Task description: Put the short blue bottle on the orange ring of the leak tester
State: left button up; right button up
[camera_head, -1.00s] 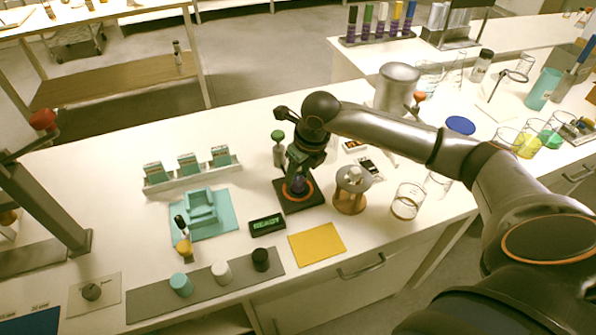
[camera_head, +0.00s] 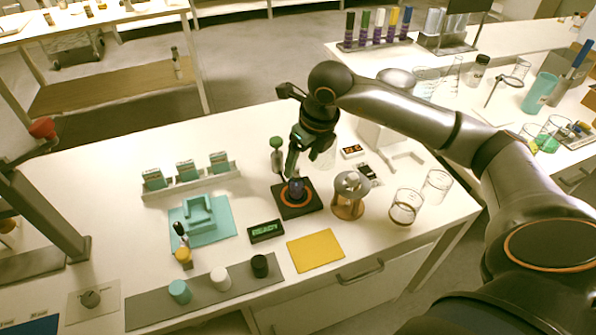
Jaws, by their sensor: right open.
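The short blue bottle (camera_head: 296,187) stands upright on the orange ring (camera_head: 284,199) of the leak tester (camera_head: 298,211), a dark square plate on the white table. My right gripper (camera_head: 293,166) is open just above and behind the bottle, its fingers pointing down and apart from the bottle as far as I can see. A small display (camera_head: 266,231) in front of the tester shows green text that looks like READY. My left gripper is not in view.
A green-topped bottle (camera_head: 277,158) stands behind the tester. A yellow mat (camera_head: 316,251) lies in front. A grey strip with several small jars (camera_head: 220,278) lies front left.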

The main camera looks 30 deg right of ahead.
jog(key=shift+v, duration=2.3)
